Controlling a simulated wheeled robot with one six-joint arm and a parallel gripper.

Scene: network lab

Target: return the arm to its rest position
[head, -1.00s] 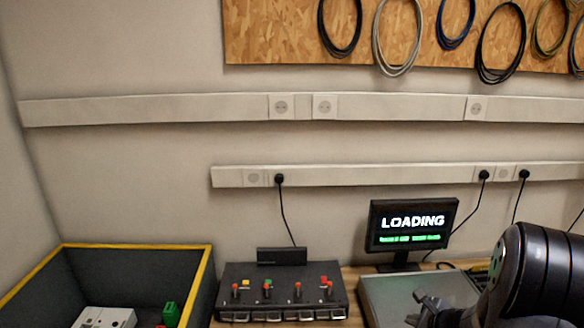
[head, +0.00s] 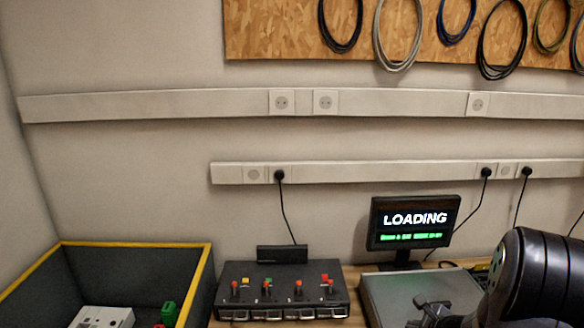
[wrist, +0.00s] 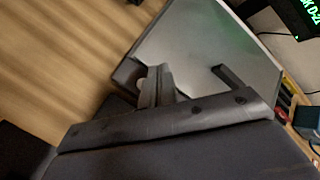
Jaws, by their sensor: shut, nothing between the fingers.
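My arm (head: 530,278) comes in from the lower right in the head view, bent at a dark rounded joint. My gripper (head: 432,308) is low in that view, in front of a grey metal-topped box (head: 380,286) on the bench. The gripper is shut and empty. In the wrist view its dark fingers (wrist: 156,84) show against the grey top of the box (wrist: 200,45). I cannot tell how far above the box they are.
A black switch panel (head: 240,274) with red levers stands left of the box. A monitor (head: 412,222) reading "LOADING" stands behind. A dark bin with yellow rim (head: 130,244) is at left. Bare wooden bench (wrist: 55,60) shows in the wrist view.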

